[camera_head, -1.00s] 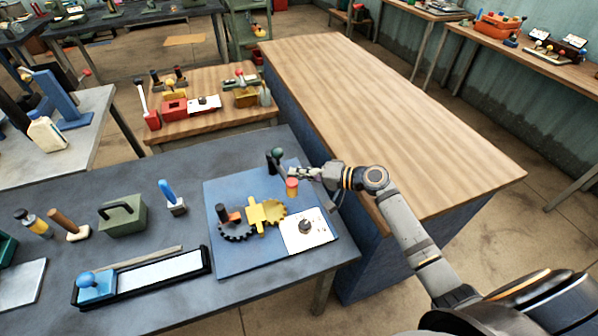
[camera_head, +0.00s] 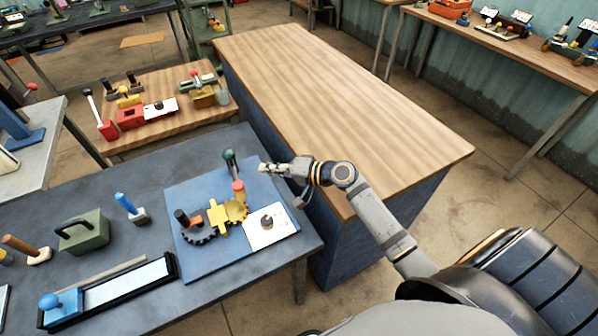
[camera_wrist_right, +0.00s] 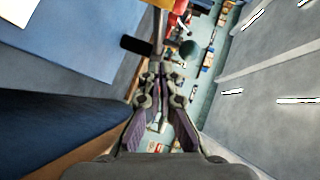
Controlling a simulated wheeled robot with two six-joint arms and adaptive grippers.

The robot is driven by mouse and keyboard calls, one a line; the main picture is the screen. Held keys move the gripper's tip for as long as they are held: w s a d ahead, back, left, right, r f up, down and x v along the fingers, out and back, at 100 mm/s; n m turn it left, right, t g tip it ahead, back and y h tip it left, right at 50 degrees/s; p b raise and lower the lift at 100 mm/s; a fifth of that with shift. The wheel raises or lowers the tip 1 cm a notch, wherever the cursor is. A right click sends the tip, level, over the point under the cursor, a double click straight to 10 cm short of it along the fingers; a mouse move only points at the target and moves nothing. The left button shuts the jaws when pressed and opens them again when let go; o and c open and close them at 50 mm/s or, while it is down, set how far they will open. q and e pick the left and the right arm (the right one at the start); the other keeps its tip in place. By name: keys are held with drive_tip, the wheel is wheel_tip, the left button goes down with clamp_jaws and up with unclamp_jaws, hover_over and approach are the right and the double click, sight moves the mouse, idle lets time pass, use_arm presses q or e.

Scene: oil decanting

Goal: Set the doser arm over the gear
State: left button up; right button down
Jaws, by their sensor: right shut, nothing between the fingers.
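The doser arm carries a red and yellow cylinder (camera_head: 238,190), which stands at the far edge of the yellow gear (camera_head: 236,211) in the head view. Whether it is exactly centred over the gear I cannot tell. A dark green ball-topped lever (camera_head: 229,157) stands behind it; a dark green ball also shows in the right wrist view (camera_wrist_right: 188,50). My right gripper (camera_head: 264,168) is shut and empty, to the right of the cylinder and apart from it. Its closed fingers (camera_wrist_right: 158,78) show in the wrist view. My left gripper is out of view.
The mechanism sits on a blue board (camera_head: 205,262) with a dark gear (camera_head: 199,236) and a white plate (camera_head: 282,234). A green box (camera_head: 82,232) and a blue-handled tool (camera_head: 127,205) stand left. The wooden-topped bench (camera_head: 330,95) at right is bare.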

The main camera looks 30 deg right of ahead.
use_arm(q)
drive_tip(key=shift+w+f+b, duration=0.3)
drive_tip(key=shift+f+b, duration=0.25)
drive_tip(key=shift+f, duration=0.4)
use_arm(e)
drive_tip(key=s+a+v, duration=0.1)
drive_tip(key=v, duration=0.6)
drive_tip(key=shift+r, duration=0.2)
drive_tip(key=shift+d, duration=0.15)
